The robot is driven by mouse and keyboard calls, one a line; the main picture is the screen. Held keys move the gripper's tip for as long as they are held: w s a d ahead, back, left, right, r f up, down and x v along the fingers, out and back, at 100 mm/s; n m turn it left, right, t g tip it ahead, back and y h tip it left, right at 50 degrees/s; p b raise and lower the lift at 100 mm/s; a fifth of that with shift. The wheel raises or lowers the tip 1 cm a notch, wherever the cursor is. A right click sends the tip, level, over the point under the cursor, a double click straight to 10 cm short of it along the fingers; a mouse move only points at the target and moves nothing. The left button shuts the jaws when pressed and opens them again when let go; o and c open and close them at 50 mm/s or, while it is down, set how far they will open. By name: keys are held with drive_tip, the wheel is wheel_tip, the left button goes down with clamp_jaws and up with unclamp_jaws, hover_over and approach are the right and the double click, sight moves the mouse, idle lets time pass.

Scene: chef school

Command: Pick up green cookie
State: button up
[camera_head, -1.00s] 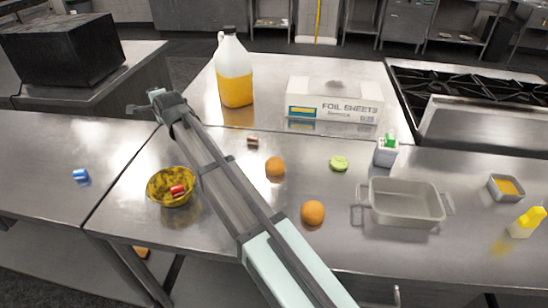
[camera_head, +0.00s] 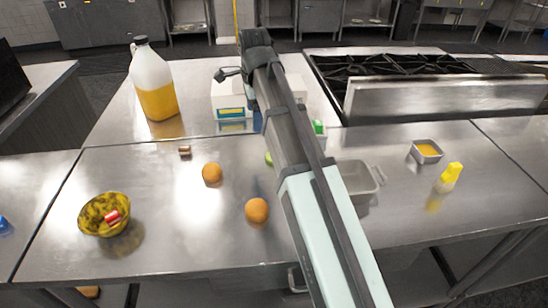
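The green cookie (camera_head: 268,158) lies on the steel counter, right of the two oranges. Only its left edge shows, because my arm crosses in front of the rest. My gripper (camera_head: 226,74) is a small dark shape at the far end of my arm, held up in front of the foil box, farther back than the cookie in the picture and apart from it. Its fingers are too small to tell whether they are open or shut.
Two oranges (camera_head: 212,174) (camera_head: 257,210) and a small brown block (camera_head: 185,150) lie left of the cookie. A juice jug (camera_head: 154,85) and foil box (camera_head: 230,100) stand behind. A grey pan (camera_head: 358,180) is partly behind my arm. A yellow bowl (camera_head: 92,215) stands left.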

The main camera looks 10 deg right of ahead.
drive_tip(key=s+d+g, duration=0.1)
drive_tip(key=s+d, duration=0.2)
drive_tip(key=d, duration=0.1)
drive_tip(key=shift+m, duration=0.4)
wheel_tip(320, 180, down, 8)
drive_tip(key=shift+w+d+r, duration=0.1)
drive_tip(key=shift+d+r, duration=0.05)
drive_tip(key=shift+r, duration=0.05)
drive_tip(key=shift+d+f, duration=0.2)
drive_tip(key=shift+f, duration=2.45)
drive_tip(key=c, duration=1.1)
